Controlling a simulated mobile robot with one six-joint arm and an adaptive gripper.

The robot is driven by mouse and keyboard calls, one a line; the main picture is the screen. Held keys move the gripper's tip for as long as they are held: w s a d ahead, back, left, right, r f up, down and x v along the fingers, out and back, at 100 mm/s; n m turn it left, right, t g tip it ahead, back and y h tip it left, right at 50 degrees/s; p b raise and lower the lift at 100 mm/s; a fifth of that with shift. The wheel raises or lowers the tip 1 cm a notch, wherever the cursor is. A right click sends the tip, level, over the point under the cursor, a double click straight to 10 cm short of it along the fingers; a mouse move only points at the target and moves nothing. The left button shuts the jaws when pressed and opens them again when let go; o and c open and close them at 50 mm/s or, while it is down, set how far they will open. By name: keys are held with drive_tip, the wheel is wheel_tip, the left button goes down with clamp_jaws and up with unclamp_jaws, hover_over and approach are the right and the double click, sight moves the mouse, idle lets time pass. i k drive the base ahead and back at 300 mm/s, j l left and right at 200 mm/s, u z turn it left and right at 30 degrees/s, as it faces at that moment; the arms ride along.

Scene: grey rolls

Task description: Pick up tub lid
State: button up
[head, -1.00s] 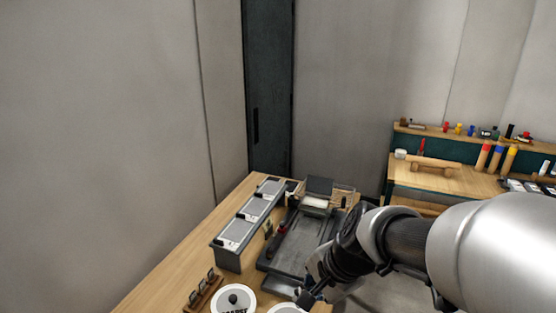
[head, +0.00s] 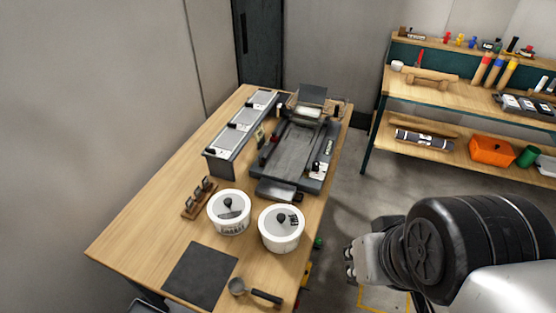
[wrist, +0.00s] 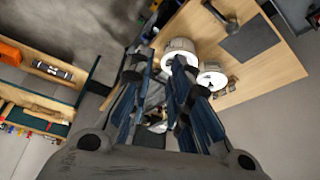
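Two round white tubs stand side by side on the wooden table, the left tub (head: 229,220) and the right tub (head: 281,238). I cannot tell which lid is meant. Both tubs also show in the wrist view, beyond the fingers. My gripper (wrist: 157,65) is open and empty, with a clear gap between its blue-black fingers. It is apart from the tubs. In the head view my arm is right of the table, and the fingers are not clear there.
A dark square mat (head: 200,274) and a metal scoop (head: 239,287) lie in front of the tubs. A small wooden rack (head: 198,200) is left of them. A grey machine (head: 298,150) and a panel unit (head: 240,128) stand behind. A shelf bench (head: 440,90) is at back right.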

sight(279, 224)
drive_tip(key=k+j+u, duration=0.15)
drive_tip(key=k+u, duration=0.15)
drive_tip(key=k, duration=0.35)
drive_tip(key=i+l+u, duration=0.15)
drive_tip(key=u, duration=0.3)
drive_tip(key=i+l+u, duration=0.1)
drive_tip(key=u, duration=0.35)
drive_tip(key=l+u, duration=0.45)
drive_tip(key=i+l, duration=0.1)
drive_tip(key=l, duration=0.3)
drive_tip(key=i+l, duration=0.15)
drive_tip(key=l, duration=0.25)
drive_tip(key=i+l, duration=0.1)
drive_tip(key=l, duration=0.3)
drive_tip(key=i+l, duration=0.1)
drive_tip(key=l, duration=0.3)
